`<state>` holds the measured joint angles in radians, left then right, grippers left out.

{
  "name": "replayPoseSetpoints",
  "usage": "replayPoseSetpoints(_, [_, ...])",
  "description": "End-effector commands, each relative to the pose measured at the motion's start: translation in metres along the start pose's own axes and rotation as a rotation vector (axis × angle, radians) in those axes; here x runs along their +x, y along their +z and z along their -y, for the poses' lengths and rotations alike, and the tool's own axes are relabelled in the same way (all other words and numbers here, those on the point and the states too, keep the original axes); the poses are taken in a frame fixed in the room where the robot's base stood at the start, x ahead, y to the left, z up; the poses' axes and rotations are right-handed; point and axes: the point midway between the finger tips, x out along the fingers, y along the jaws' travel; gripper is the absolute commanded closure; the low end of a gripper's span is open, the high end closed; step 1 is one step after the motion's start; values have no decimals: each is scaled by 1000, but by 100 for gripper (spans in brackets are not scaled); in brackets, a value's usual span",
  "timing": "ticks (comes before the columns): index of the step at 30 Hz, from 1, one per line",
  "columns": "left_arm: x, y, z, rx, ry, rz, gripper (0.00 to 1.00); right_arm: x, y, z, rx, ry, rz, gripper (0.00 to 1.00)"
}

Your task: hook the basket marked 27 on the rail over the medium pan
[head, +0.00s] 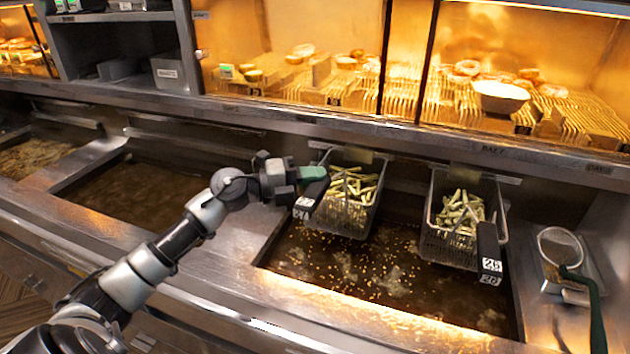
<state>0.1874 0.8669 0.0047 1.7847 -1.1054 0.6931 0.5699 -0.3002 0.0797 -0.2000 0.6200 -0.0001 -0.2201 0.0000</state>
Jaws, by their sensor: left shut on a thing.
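A wire basket (347,200) of pale fries hangs at the left side of the large right pan (380,285), near its back rail. Its dark handle (310,200) bears a white number tag, which I read only roughly as 27. My left gripper (296,178) is shut on this basket's handle, beside a green piece at its top. A second basket (450,235) of fries hangs to the right, with tags that look like 26 or 28. Two other oil pans lie to the left, a middle pan (130,205) and a far-left pan (35,155). My right gripper is not in view.
A lit display shelf (310,75) with food and a white bowl (500,97) runs along the back. A round strainer (560,247) and a green-handled tool (592,300) lie at the right.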

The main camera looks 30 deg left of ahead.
Motion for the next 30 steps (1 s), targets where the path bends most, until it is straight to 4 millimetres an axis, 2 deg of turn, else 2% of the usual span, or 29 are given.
replayPoseSetpoints(5, [0, 0, 0, -2, 1, 0, 100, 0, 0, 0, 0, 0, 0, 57])
replayPoseSetpoints(6, [0, 0, 0, -2, 1, 0, 69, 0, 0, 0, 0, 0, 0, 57])
replayPoseSetpoints(11, [0, 0, -1, -3, 1, 0, 45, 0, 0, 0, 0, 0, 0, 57])
replayPoseSetpoints(20, [-4, 0, -4, -6, 5, 0, 45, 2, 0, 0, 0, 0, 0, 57])
replayPoseSetpoints(23, [-14, 1, -6, -6, 6, 1, 45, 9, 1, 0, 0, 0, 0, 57])
replayPoseSetpoints(30, [-60, 0, -7, -4, 7, 0, 45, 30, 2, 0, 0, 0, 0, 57])
